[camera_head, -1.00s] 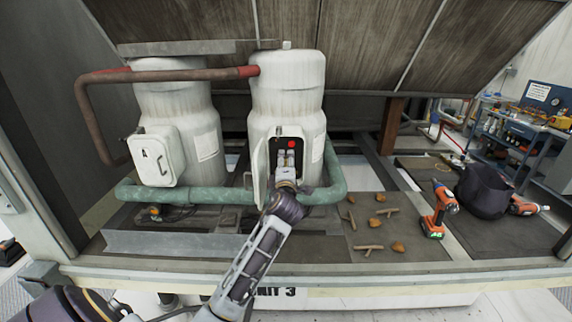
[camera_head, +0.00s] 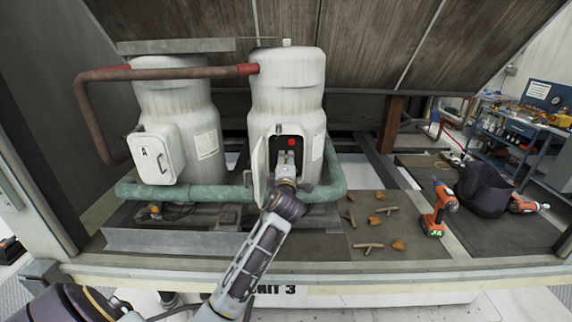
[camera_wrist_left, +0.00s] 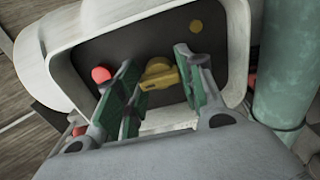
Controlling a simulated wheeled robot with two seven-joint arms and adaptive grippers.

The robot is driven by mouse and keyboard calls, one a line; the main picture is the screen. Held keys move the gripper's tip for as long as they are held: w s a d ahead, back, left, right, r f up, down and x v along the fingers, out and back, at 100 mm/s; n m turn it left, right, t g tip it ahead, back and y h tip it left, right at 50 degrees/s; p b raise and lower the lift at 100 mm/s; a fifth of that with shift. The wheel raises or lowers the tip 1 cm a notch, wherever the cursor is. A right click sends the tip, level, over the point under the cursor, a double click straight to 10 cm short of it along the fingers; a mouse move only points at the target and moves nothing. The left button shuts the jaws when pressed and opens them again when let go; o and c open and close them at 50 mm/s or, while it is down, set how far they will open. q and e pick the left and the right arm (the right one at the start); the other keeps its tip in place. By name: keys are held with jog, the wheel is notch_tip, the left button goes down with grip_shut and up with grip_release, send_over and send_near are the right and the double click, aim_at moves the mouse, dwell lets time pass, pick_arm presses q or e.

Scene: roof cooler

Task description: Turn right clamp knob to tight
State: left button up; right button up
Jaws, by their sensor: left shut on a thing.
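The right white compressor tank (camera_head: 286,85) has an open terminal box with a dark inside. My left gripper (camera_head: 285,163) reaches into this box from the front. In the left wrist view a yellow clamp knob (camera_wrist_left: 160,73) sits on the dark back panel, between the green-padded fingers. The left gripper is shut on this knob; the exact contact is partly hidden by the fingers. A red round part (camera_head: 291,142) shows above the gripper, and in the wrist view it (camera_wrist_left: 101,75) is left of the fingers. My right gripper is not in view.
The box's open door (camera_head: 259,170) stands just left of my gripper. A green pipe (camera_head: 335,170) passes close on the right. The left tank's box (camera_head: 154,157) is closed. A drill (camera_head: 440,208) and several loose brown pieces (camera_head: 374,221) lie at the right.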

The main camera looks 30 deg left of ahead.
pick_arm(q)
jog(key=shift+f, duration=0.1)
jog(key=m, duration=1.8)
dwell(1.0)
dwell(0.3)
jog(key=o, duration=1)
